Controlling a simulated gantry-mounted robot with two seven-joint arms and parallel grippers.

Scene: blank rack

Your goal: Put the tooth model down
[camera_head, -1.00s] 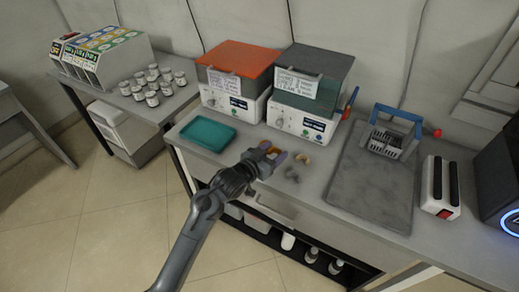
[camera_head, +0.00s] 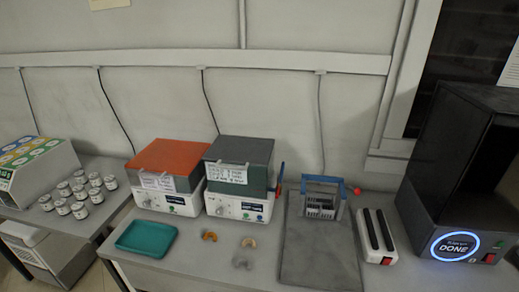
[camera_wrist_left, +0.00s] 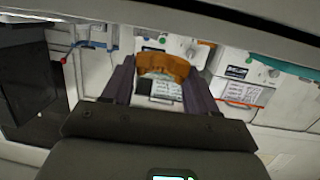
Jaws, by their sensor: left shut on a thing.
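In the left wrist view my left gripper (camera_wrist_left: 160,82) is shut on an orange-brown, arch-shaped tooth model (camera_wrist_left: 163,66), held between its two dark fingers. The gripper and the held model are not visible in the head view. Three more arch-shaped models lie on the bench in the head view: an orange-brown one (camera_head: 209,236), a tan one (camera_head: 248,242) and a grey one (camera_head: 242,263). My right gripper is in neither view.
A teal tray (camera_head: 147,238) lies left of the models. An orange-lidded machine (camera_head: 168,187) and a grey-lidded machine (camera_head: 240,185) stand behind. Right are a grey slab (camera_head: 318,262), a rack (camera_head: 320,205), a white-and-black device (camera_head: 377,236) and a black furnace (camera_head: 455,190) reading "DONE".

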